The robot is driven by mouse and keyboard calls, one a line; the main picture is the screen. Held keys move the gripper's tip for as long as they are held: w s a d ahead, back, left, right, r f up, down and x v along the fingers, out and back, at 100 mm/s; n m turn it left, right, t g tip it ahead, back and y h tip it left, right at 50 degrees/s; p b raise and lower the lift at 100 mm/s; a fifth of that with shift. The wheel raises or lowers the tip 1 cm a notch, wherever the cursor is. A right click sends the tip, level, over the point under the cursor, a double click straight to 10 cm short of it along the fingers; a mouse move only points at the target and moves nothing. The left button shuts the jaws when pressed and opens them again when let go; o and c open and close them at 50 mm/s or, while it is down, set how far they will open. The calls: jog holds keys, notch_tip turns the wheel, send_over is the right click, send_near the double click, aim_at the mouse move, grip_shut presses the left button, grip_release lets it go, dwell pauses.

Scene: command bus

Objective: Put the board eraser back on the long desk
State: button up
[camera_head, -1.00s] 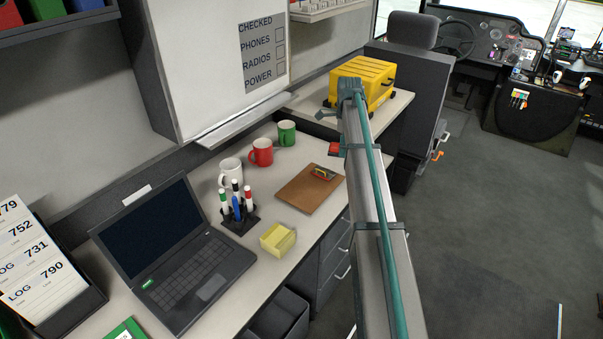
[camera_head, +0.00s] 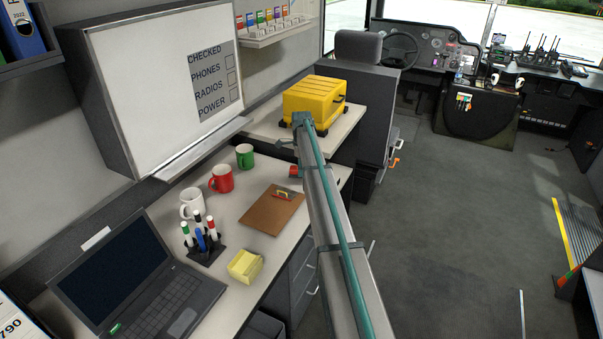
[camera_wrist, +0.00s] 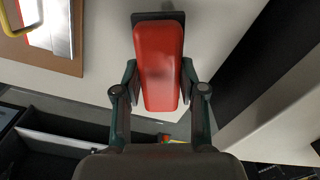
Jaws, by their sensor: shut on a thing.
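The board eraser (camera_wrist: 158,65), red with a dark pad at one end, is between the fingers of my gripper (camera_wrist: 158,80) in the wrist view. The fingers are shut on its sides. In the head view only a small red part of the eraser (camera_head: 294,171) shows beside my arm, which hides most of my gripper. The long desk (camera_head: 228,219) runs along the left wall. The eraser is over or at its right-hand edge, beyond the clipboard. I cannot tell whether it touches the desk top.
A clipboard (camera_head: 268,212) lies near the eraser. Green (camera_head: 244,157), red (camera_head: 221,178) and white (camera_head: 191,204) mugs, a marker holder (camera_head: 205,254), yellow notes (camera_head: 245,266) and a laptop (camera_head: 125,275) stand on the desk. A yellow case (camera_head: 313,102) stands behind. Bare desk surrounds the clipboard.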

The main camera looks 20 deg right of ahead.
jog(key=shift+s+f+p, duration=0.1)
jog(key=shift+f+p, duration=0.25)
jog(key=shift+f, duration=0.9)
jog(key=o, duration=1.4)
jog(key=shift+c, duration=0.2)
notch_tip(320, 180, up, 12)
jog(key=b, duration=0.2)
jog(key=shift+b, duration=0.35)
